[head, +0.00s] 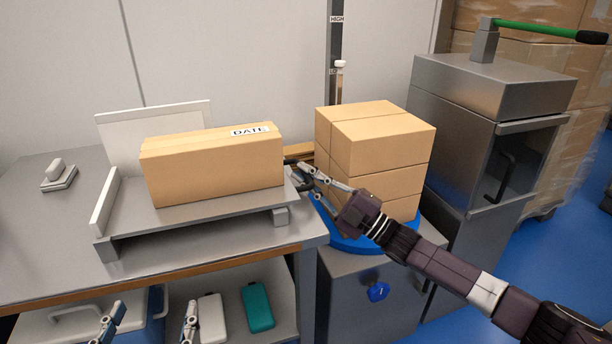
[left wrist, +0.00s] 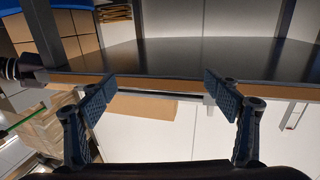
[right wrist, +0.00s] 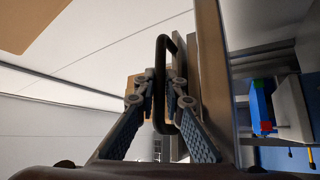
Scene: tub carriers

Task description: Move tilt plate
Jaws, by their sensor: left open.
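The tilt plate (head: 225,208) is a grey plate with white fences at its back and left, on the grey table (head: 40,235). A long cardboard box (head: 215,178) with a DATE label lies on it. A black handle (right wrist: 161,70) is at the plate's right end. My right gripper (head: 300,172) is at that end, and its fingers close on the handle in the right wrist view (right wrist: 162,88). My left gripper (head: 148,322) is open and empty, low in front of the table. The left wrist view shows its fingers (left wrist: 160,88) wide apart.
Stacked boxes (head: 375,165) stand on a blue round top (head: 350,245) right of the table. A steel machine (head: 490,130) with a green lever is further right. A small device (head: 60,178) sits on the table's left. A lower shelf holds a white and a teal item (head: 257,306).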

